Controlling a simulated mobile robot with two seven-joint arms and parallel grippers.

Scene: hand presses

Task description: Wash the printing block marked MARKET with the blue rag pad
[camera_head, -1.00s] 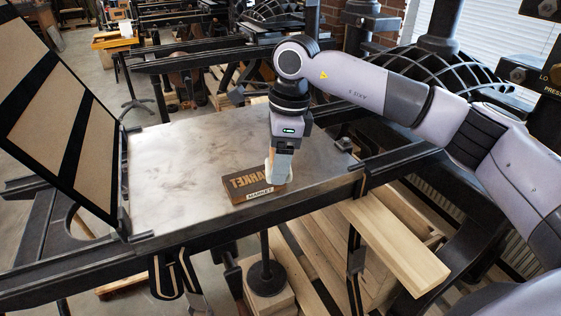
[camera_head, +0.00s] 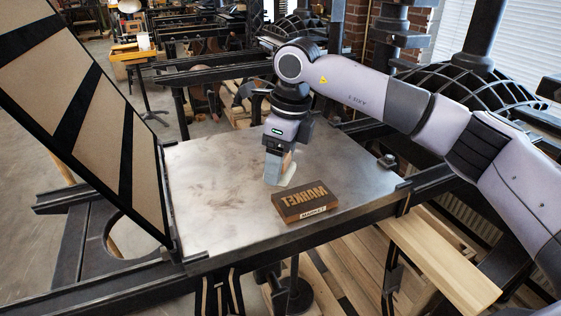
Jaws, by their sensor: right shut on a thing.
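The gripper's fingers are mostly hidden. My left gripper is not in view.
The bare grey press bed (camera_head: 215,185) has dark smudges and free room left of the block. A raised frame with tan panels (camera_head: 95,100) stands at its left side. Pale boards (camera_head: 440,260) lie below at the right. Other presses stand behind.

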